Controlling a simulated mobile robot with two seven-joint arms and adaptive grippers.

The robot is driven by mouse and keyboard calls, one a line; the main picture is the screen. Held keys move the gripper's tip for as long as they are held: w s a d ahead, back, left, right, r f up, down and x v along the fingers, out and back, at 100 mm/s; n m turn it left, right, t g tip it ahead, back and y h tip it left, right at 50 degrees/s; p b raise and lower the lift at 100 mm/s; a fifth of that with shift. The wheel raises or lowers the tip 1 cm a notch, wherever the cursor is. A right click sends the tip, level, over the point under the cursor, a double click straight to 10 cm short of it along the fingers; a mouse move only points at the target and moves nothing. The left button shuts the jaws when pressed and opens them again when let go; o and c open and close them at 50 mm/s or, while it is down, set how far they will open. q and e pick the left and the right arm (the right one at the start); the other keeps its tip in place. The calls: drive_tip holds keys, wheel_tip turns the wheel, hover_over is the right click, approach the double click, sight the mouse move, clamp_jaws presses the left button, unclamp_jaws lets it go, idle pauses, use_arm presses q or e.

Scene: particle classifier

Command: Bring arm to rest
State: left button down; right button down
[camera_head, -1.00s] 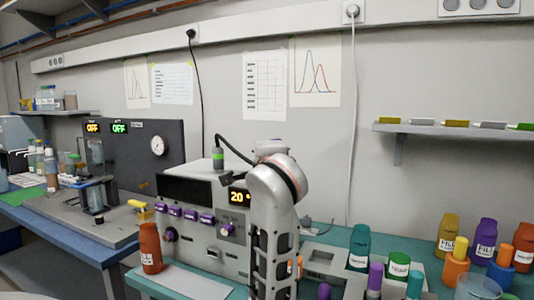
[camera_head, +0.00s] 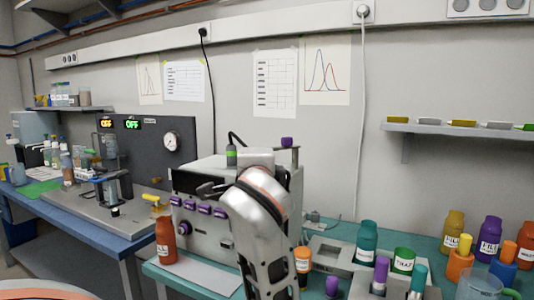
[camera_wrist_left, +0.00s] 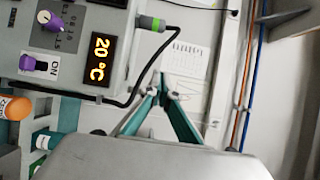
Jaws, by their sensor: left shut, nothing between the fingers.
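My left arm (camera_head: 264,215) rises from the bottom centre of the head view, in front of the grey control machine, and bends at its top. My left gripper (camera_wrist_left: 162,90) shows in the left wrist view with its teal-edged fingers together and nothing between them. It is in the air, with a wall chart behind it. In the wrist view the machine's 20 °C display (camera_wrist_left: 101,51) is to the left of the fingers. My arm hides that display in the head view. My right gripper is in neither view.
The grey machine (camera_head: 206,233) stands close behind my arm. A red-brown bottle (camera_head: 166,240) stands at its left front. Teal (camera_head: 366,242), yellow (camera_head: 452,230) and purple (camera_head: 489,235) bottles crowd the bench to the right. A black cable (camera_wrist_left: 140,84) runs near the fingers.

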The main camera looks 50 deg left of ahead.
use_arm(q)
drive_tip(key=shift+s+a+f, duration=0.1)
drive_tip(key=shift+s, duration=0.4)
